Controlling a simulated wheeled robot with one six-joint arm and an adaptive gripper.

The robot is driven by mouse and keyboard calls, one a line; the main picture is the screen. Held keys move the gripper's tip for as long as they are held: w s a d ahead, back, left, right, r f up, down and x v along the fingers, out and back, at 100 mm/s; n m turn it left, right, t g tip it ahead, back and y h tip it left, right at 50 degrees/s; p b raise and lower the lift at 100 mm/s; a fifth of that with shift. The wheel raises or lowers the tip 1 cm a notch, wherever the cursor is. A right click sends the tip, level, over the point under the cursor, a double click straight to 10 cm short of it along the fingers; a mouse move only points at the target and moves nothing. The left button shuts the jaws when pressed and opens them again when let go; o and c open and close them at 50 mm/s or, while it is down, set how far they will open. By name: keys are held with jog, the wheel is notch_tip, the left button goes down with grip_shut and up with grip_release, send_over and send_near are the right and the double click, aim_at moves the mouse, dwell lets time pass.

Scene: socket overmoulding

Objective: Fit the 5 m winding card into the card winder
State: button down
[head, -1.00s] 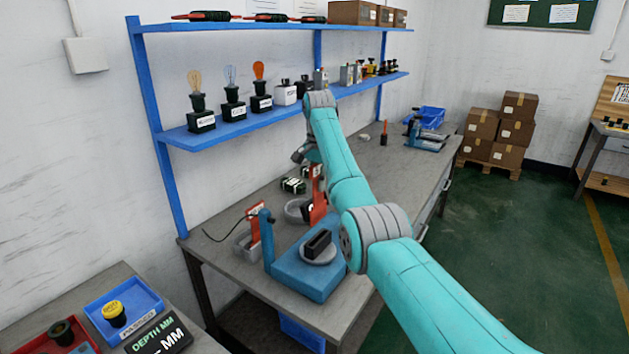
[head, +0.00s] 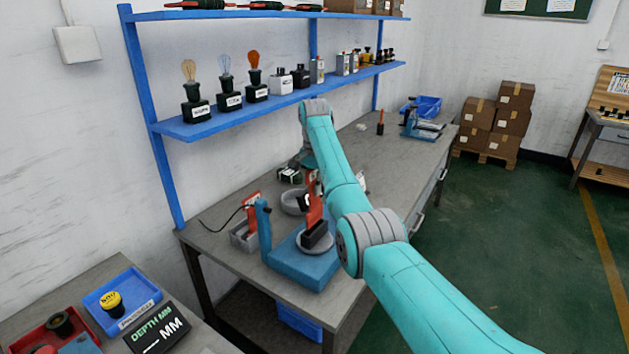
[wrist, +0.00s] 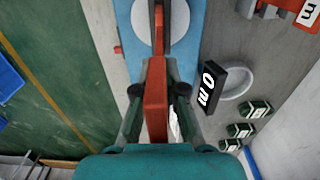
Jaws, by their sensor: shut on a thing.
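The card winder is a blue base (head: 290,262) with a grey disc (head: 328,246) and a dark slotted block (head: 316,236) on the disc. The disc also shows at the top of the wrist view (wrist: 141,22). My gripper (wrist: 156,92) is shut on the orange-red winding card (wrist: 155,115). In the head view the card (head: 314,205) stands upright with its lower end at the top of the block. In the wrist view it lines up with the block; I cannot tell how deep it sits. My arm hides my fingers in the head view.
A black "0 m" display (wrist: 208,89) stands beside the winder. A grey bowl (head: 293,203) and several small dark green banded pieces (wrist: 240,130) lie behind it. A grey bin (head: 243,238) holding another red card (head: 251,208) is at left. A blue shelf (head: 230,118) runs above.

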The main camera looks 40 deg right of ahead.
jog(key=shift+f, duration=0.45)
send_over(315, 222)
jog(key=shift+w+d+f, duration=0.1)
jog(key=shift+w+f, duration=0.1)
jog(key=shift+f, duration=1.25)
jog(key=shift+w+d+f, duration=0.1)
jog(key=shift+w+f, duration=0.05)
jog(key=shift+f, duration=1.3)
dwell(0.9)
jog(key=c, duration=1.2)
grip_release()
notch_tip(315, 222, up, 12)
jog(key=shift+s, duration=0.1)
